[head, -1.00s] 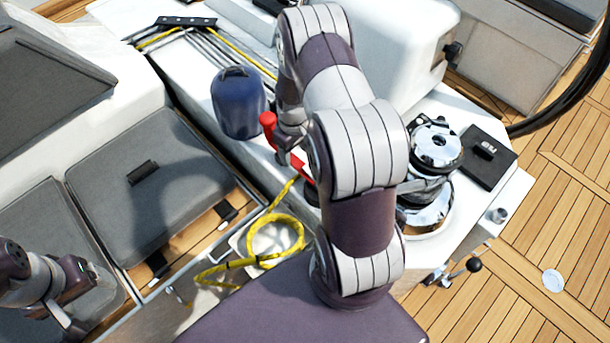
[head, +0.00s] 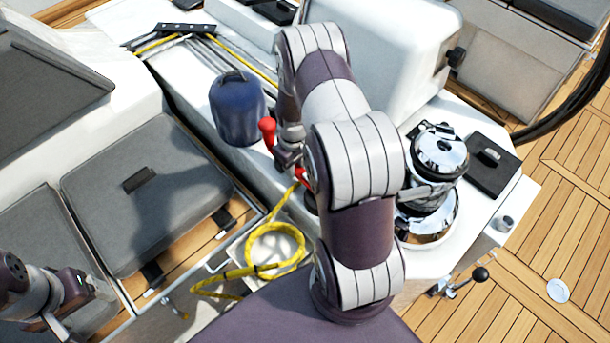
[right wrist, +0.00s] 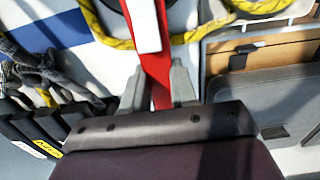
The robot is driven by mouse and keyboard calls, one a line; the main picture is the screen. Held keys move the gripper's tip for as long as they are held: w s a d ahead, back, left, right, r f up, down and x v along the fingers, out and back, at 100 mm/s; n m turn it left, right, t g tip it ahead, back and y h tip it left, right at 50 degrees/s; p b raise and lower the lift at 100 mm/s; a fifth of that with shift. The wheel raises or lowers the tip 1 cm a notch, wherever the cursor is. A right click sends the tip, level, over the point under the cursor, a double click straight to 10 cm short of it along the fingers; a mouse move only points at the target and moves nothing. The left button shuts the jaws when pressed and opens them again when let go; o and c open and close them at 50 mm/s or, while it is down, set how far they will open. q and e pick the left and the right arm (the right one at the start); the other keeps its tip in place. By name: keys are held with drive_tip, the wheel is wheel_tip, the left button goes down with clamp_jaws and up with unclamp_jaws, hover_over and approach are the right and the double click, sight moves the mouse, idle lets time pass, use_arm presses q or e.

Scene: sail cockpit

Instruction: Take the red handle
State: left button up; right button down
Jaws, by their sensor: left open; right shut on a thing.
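The red handle (head: 267,131) stands up beside the blue covered drum in the head view, with a lower red part (head: 303,178) showing below my gripper. My right gripper (head: 289,160) is shut on the red handle, partly hidden by my own arm. In the right wrist view the red handle (right wrist: 147,52) runs between the two grey fingers of my right gripper (right wrist: 159,88), with a pale part on its face. My left gripper (head: 52,322) is open, low at the left edge, away from the handle.
A blue drum-shaped cover (head: 237,108) stands close to the handle's left. A yellow rope (head: 285,262) lies coiled below. A chrome winch (head: 438,165) stands to the right of my arm. Grey cushions (head: 145,190) lie to the left.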

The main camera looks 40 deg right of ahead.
drive_tip(key=shift+r+p, duration=2.2)
drive_tip(key=shift+r, duration=0.3)
